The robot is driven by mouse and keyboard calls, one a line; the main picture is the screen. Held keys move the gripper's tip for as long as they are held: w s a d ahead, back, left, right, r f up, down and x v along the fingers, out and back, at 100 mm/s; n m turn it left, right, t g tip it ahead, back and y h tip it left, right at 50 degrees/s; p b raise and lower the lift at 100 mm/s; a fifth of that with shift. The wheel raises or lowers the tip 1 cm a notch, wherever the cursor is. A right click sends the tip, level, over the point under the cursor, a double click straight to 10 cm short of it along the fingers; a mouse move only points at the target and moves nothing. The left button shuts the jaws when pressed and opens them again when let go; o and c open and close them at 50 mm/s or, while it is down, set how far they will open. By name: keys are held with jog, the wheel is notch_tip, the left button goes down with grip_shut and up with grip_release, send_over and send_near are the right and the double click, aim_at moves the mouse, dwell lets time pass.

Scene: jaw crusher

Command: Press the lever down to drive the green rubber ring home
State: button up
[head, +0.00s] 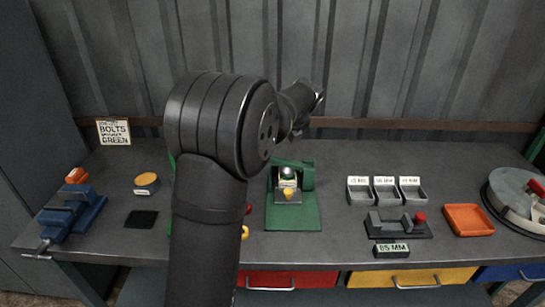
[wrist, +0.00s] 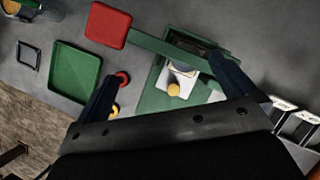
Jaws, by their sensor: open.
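A green press (head: 292,212) stands mid-bench; it also shows in the wrist view (wrist: 154,96). A pale block with a silver dome (head: 287,173) and a yellow knob (wrist: 173,89) sits in it. The lever (wrist: 150,47) is a green bar running from the press to a red square pad (wrist: 108,24); in the head view my arm hides most of that area. I cannot make out the green ring. My gripper (wrist: 165,65) is open and empty, its fingers wide apart over the press side, with the pad beyond them. I see no contact with the lever.
A green tray (wrist: 76,80), a red ring (wrist: 122,78) and a yellow ring (wrist: 113,110) lie left of the press. A blue vise (head: 72,213) is far left. Grey bins (head: 386,191), a small clamp fixture (head: 397,226) and an orange tray (head: 467,219) are right.

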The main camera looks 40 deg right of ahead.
jog(key=v, duration=1)
